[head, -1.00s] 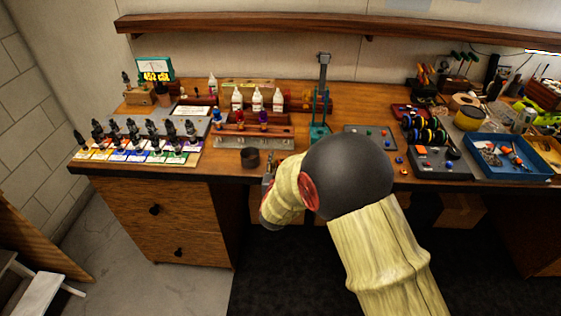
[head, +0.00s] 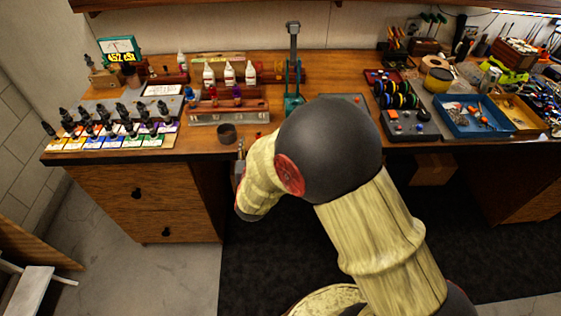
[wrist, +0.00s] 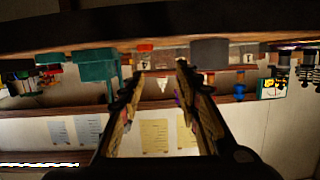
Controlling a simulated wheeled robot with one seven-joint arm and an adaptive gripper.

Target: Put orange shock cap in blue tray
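A small orange-red piece, which looks like the orange shock cap (wrist: 145,47), lies near the bench's front edge in the upside-down wrist view. In the head view it is a tiny reddish spot (head: 258,135) right of a dark cup (head: 227,134). My gripper (wrist: 156,78) is open and empty, its two fingers apart, with the cap beyond them. In the head view my gripper (head: 240,157) is at the bench's front edge, partly hidden by my arm. The blue tray (head: 452,127) stands on the right of the bench and holds small grey and orange parts.
The dark cup also shows in the wrist view (wrist: 210,52). A teal press (head: 293,75) stands behind the cap. Left are a wooden rack with bottles (head: 230,112) and several dark shocks on coloured cards.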

